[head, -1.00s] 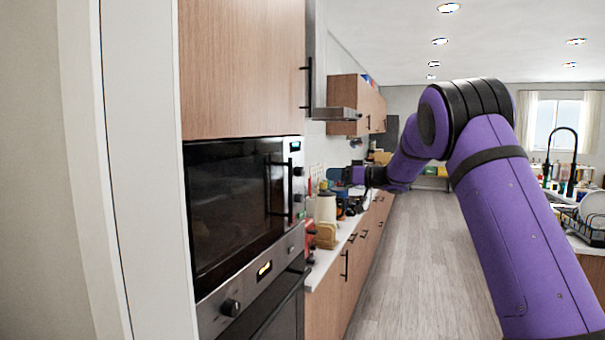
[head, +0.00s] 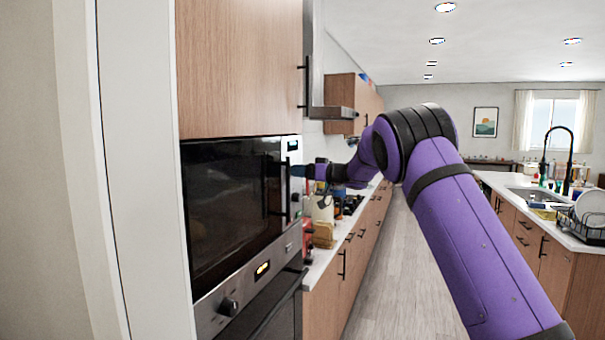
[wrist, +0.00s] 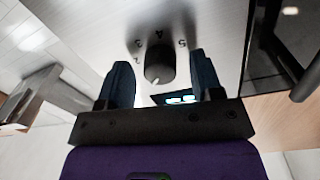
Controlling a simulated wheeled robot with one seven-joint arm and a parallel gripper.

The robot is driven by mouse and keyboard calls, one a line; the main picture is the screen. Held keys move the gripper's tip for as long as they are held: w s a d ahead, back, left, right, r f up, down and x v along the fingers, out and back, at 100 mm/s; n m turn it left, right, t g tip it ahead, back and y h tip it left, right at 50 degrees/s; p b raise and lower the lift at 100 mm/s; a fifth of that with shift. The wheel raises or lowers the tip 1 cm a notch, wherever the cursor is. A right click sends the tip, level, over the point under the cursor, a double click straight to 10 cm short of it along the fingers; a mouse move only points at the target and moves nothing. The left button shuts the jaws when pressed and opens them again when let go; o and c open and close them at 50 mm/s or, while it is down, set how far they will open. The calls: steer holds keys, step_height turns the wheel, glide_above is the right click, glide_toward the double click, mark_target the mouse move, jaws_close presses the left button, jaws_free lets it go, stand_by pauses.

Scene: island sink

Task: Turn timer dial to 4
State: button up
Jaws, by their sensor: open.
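The timer dial (wrist: 158,66) is a dark round knob on a brushed metal panel, in the middle of the wrist view. Printed numbers, including a 4 above it and a 5 to the upper right, surround it. A pale mark shows on its lower edge in that picture. My gripper (wrist: 160,60) is open, with one dark blue finger on each side of the dial and visible gaps to both. Whether the fingers touch the panel is unclear. In the head view my gripper (head: 306,172) is at the right-hand control panel of the microwave (head: 230,215); its tips are hard to make out.
A lit display (wrist: 178,99) sits beside the dial. The microwave's vertical handle (head: 287,190) is close left of my gripper. A counter (head: 322,262) with several items lies right of the microwave. The aisle floor (head: 385,280) is clear.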

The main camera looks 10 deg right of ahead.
steer(key=c, duration=0.9)
steer(key=shift+m, duration=0.3)
steer(key=shift+r+m+g+y, duration=0.15)
steer(key=shift+m+g, duration=0.1)
steer(key=shift+m, duration=6.8)
steer(key=shift+f+m+g+y, duration=0.15)
steer(key=shift+m+g, duration=0.1)
steer(key=shift+m, duration=6.8)
steer(key=shift+r, duration=0.1)
